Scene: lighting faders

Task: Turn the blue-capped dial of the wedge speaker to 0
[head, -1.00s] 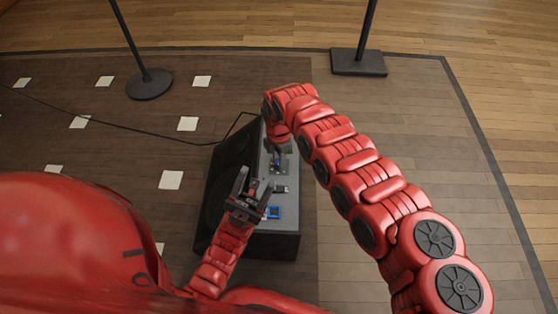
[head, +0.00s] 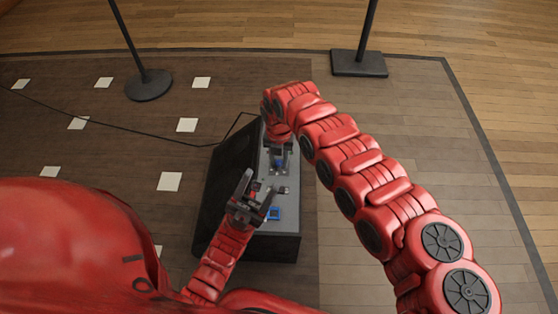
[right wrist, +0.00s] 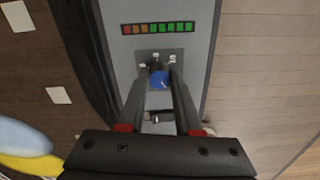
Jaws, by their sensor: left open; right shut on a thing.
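The wedge speaker (head: 285,246) stands on the floor with its grey control panel facing up. The blue-capped dial (right wrist: 159,80) sits on a darker plate with small white marks around its far side. My right gripper (head: 278,162) reaches down from the far end of the panel. In the right wrist view its fingers (right wrist: 160,84) are shut on the dial from both sides, partly hiding it. My left gripper (head: 262,184) is open and empty over the near part of the panel, close to the right gripper.
A coloured light bar (right wrist: 158,28) and a small dark control (right wrist: 158,117) lie on the panel beside the dial. A blue square (head: 274,213) is nearer me. A cable (head: 150,132) runs left. Two stand bases (head: 149,85) (head: 359,63) are behind. Floor at right is clear.

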